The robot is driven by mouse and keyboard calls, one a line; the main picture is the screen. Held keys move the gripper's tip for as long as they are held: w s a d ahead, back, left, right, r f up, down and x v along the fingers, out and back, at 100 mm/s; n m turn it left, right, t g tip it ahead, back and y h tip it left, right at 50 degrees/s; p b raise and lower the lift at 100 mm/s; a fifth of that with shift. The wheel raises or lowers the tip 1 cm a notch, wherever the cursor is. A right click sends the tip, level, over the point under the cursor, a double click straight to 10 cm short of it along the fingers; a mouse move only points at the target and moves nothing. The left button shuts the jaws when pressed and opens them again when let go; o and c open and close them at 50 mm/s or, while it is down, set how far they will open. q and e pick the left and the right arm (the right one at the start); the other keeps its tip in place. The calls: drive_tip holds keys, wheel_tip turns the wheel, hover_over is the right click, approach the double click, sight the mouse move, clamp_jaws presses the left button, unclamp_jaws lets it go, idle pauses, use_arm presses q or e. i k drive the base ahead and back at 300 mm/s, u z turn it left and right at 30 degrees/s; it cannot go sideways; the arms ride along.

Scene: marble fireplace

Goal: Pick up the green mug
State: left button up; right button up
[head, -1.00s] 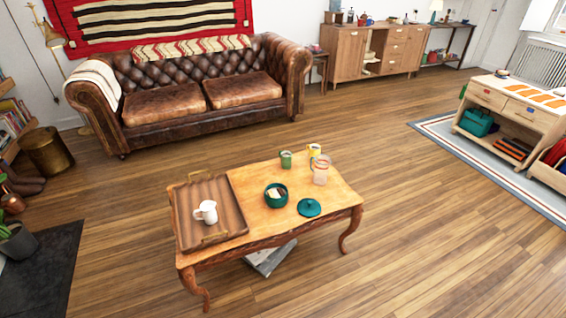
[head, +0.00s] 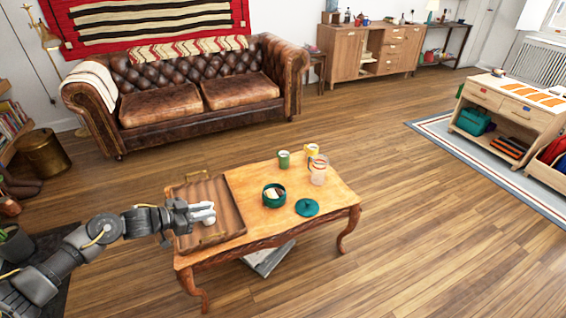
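The green mug (head: 284,159) stands upright near the far edge of the wooden coffee table (head: 262,217), beside a yellow mug (head: 312,150) and a clear glass jug (head: 318,172). My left gripper (head: 207,213) is over the wooden tray (head: 212,240) on the left of the table, well to the left of the green mug. My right gripper is not in view.
A teal bowl (head: 275,197) and its teal lid (head: 307,207) lie on the table between the tray and the right edge. A leather sofa (head: 190,92) stands behind. The floor right of the table is clear.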

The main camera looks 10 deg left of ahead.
sight(282, 159)
drive_tip(key=i, duration=2)
